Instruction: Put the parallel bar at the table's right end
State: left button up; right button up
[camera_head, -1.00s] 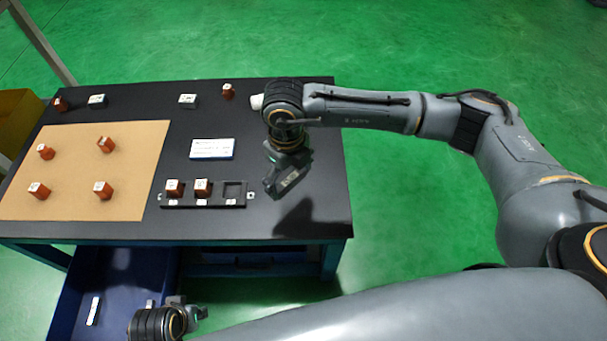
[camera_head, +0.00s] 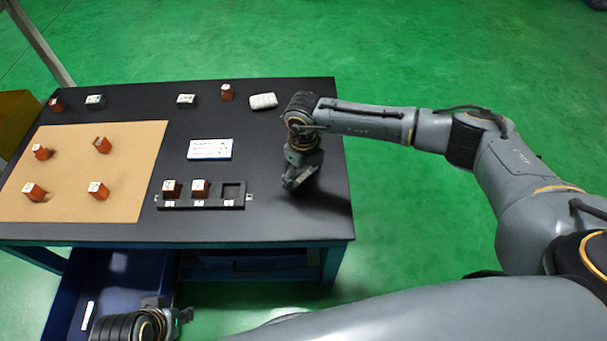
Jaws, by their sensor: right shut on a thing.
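My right gripper (camera_head: 298,180) is low over the right end of the black table (camera_head: 310,220), right of the black holder. It is shut on the parallel bar, which is mostly hidden by the fingers; I cannot tell whether the bar touches the table. My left gripper (camera_head: 186,314) is at the bottom of the view, over the blue open drawer (camera_head: 120,275); its finger opening is too small to tell.
The black holder (camera_head: 212,205) has two red-brown blocks and one empty pocket. A tan mat (camera_head: 75,165) carries several similar blocks. A white card (camera_head: 210,149) and a white rounded item (camera_head: 263,101) lie on the table. The right front corner is clear.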

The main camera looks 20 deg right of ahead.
aim_at(304, 176)
jog(key=o, duration=1.4)
jog(key=shift+f, duration=0.1)
jog(key=shift+c, duration=0.2)
pick_arm(q)
jog(key=shift+s+r, duration=0.1)
jog(key=shift+r, duration=0.15)
jog(key=s+p+x, duration=0.1)
jog(key=p+x, duration=0.1)
jog(key=x, duration=0.5)
jog(key=shift+f, duration=0.35)
pick_arm(e)
notch_tip(304, 176, up, 12)
